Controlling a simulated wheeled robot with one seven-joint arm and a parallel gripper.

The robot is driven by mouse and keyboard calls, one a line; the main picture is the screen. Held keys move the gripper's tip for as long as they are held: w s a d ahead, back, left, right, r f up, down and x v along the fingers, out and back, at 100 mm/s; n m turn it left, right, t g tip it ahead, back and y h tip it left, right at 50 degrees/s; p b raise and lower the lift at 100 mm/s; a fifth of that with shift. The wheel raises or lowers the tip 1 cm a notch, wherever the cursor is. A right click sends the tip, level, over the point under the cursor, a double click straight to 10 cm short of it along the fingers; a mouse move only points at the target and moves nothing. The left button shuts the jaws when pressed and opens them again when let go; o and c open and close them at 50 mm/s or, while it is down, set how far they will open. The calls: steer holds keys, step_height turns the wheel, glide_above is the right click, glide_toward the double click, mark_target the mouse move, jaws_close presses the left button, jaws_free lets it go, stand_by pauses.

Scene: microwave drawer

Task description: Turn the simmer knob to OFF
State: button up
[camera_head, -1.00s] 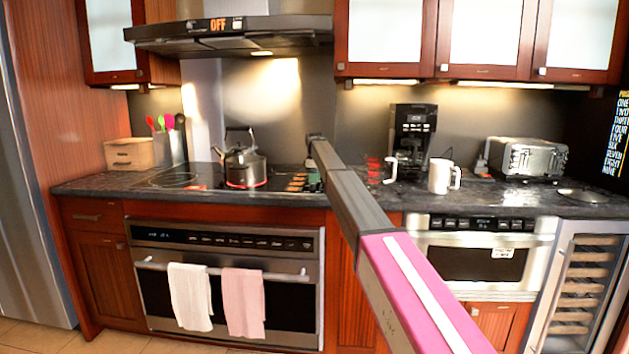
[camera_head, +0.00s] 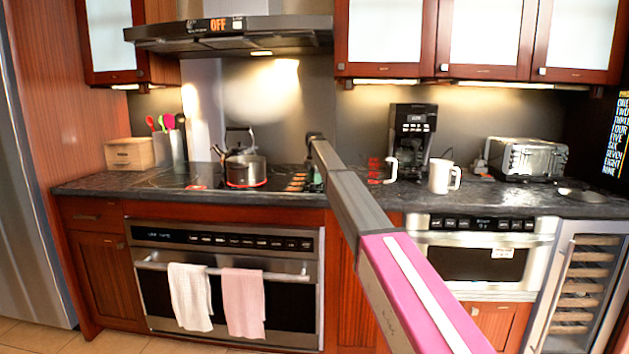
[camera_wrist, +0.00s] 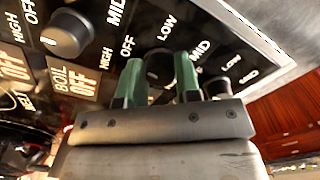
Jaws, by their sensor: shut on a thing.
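My gripper (camera_wrist: 158,72) has green fingers on either side of a dark round knob (camera_wrist: 160,62) on the black control panel in the wrist view. It is shut on this knob, which the fingers partly hide. LOW, MID and OFF labels stand around it. I cannot read the word simmer or tell the knob's exact setting. A second dark knob (camera_wrist: 68,33) is at upper left, apart from my gripper. A BOIL OFF display (camera_wrist: 72,79) shows below it. In the head view my arm reaches the cooktop's right end, and the gripper is small there.
A kettle (camera_head: 245,169) stands on a glowing red burner on the cooktop (camera_head: 150,181). A coffee maker (camera_head: 410,138), a white mug (camera_head: 443,176) and a toaster (camera_head: 527,158) are to the right. The range hood (camera_head: 235,38) hangs above.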

steer(key=shift+n, duration=0.6)
steer(key=o, duration=0.9)
step_height(320, 180, up, 11)
steer(key=shift+f, duration=0.1)
stand_by(0.3)
